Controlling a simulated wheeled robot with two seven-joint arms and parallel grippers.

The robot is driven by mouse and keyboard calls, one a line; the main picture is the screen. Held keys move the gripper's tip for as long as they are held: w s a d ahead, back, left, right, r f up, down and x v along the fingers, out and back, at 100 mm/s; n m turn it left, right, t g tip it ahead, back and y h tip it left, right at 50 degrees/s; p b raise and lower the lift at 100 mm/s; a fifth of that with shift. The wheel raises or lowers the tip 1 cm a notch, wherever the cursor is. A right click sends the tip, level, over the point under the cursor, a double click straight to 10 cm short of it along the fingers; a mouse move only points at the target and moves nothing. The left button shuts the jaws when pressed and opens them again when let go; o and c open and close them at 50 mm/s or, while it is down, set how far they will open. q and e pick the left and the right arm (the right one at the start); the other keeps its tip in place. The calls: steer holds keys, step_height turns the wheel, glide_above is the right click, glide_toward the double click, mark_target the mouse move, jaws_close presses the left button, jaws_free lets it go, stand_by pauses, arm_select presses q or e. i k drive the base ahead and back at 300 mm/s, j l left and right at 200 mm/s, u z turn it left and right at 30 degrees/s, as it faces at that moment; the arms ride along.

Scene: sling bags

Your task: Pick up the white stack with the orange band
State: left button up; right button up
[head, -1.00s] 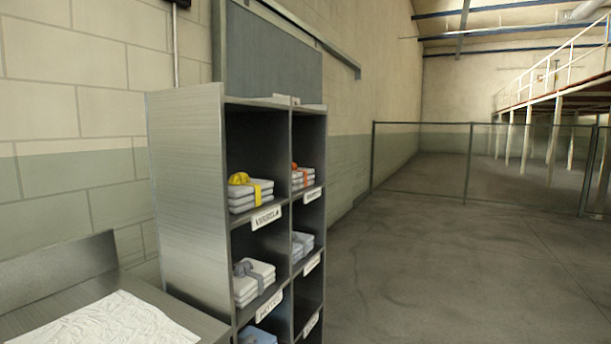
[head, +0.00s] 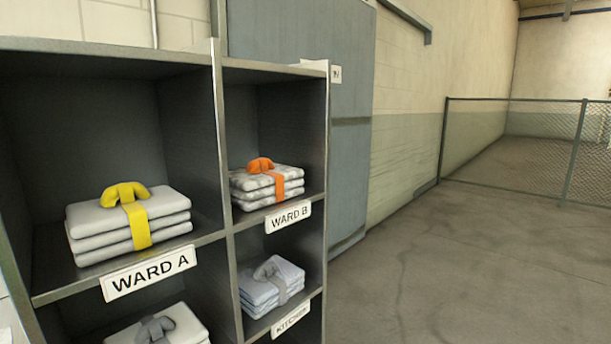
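The stack with the orange band (head: 245,183) lies in the upper right compartment of the shelf unit (head: 221,150), in the head view. It is several folded white cloths with grey mottling. The orange band (head: 280,186) runs down its front and has a thick orange loop (head: 260,164) on top. The compartment's label (head: 288,217) reads WARD B. Neither of my grippers is in view.
A white stack with a yellow band (head: 88,219) lies in the WARD A compartment on the left. Below are a white stack with a grey band (head: 182,325) and a pale blue-grey stack (head: 262,292). Open floor (head: 450,265) lies to the right, before a mesh fence (head: 515,150).

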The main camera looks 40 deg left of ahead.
mark_target(261, 185)
steer(key=i+u, duration=0.3)
steer(key=i+l+u, duration=0.3)
steer(key=i, duration=0.2)
steer(key=i+l+u, duration=0.15)
steer(key=i+u, duration=0.15)
steer(key=i+l+u, duration=0.15)
steer(key=u, duration=0.25)
steer(key=i+l+u, duration=0.2)
steer(key=u, duration=0.2)
steer(key=i+l+u, duration=0.1)
steer(key=l+u, duration=0.2)
steer(key=u, duration=0.15)
steer(key=i+l+u, duration=0.1)
steer(key=l+u, duration=0.5)
steer(key=u, duration=0.2)
